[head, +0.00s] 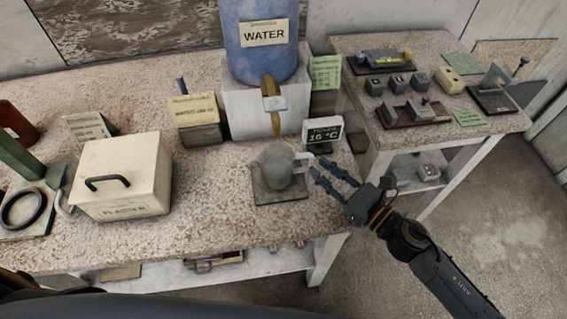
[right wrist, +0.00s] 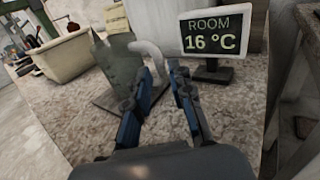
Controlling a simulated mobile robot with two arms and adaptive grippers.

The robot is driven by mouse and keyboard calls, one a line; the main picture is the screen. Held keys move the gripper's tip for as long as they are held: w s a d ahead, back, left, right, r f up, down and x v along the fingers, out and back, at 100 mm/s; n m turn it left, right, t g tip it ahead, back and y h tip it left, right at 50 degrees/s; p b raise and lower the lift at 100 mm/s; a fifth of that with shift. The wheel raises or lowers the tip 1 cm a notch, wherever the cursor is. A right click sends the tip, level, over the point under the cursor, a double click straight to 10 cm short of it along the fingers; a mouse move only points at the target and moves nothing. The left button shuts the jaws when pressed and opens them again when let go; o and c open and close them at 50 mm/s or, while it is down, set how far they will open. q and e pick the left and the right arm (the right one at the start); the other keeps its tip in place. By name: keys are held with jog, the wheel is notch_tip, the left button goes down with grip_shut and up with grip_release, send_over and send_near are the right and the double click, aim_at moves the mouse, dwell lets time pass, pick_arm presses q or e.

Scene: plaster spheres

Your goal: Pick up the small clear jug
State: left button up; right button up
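The small jug (head: 276,166) looks murky grey-green and stands upright on a dark square mat (head: 284,196) under the water tap. Its pale handle (head: 303,160) points right, toward my right gripper (head: 318,168). The right gripper is open, its two fingers apart and nothing seen between them; the tips are close to the handle. In the right wrist view the jug (right wrist: 121,66) is just ahead and left of the fingers (right wrist: 161,76), and its pale curved handle (right wrist: 153,54) shows near the left fingertip. I cannot tell whether they touch. My left gripper is not in view.
A blue water barrel (head: 258,50) stands on a white block (head: 264,105), its tap (head: 272,100) above the jug. A room display reading 16 °C (head: 323,131) stands behind the handle. A cream plaster box (head: 120,180) sits left. A side table (head: 480,125) stands at right.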

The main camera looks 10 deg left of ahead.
aim_at(312, 155)
jog(key=p+x, duration=0.1)
jog(key=x, duration=0.3)
jog(key=shift+w+a, duration=0.15)
grip_shut()
jog(key=shift+r, duration=0.15)
jog(key=shift+r, duration=0.65)
notch_tip(312, 155, up, 2)
jog(key=shift+r+p, duration=0.2)
jog(key=shift+p, duration=0.35)
jog(key=s+d+b, duration=0.1)
jog(key=s+d+f, duration=0.1)
jog(key=shift+s+d+f+b, duration=0.1)
jog(key=shift+d+b, duration=0.3)
jog(key=b+v, duration=0.5)
jog(key=v, duration=0.7)
jog(key=shift+s+d+b, duration=0.25)
jog(key=shift+s+b, duration=0.05)
jog(key=shift+b, duration=0.05)
jog(key=shift+s+d+r, duration=0.35)
jog(key=shift+s+d, duration=0.2)
jog(key=shift+d, duration=0.2)
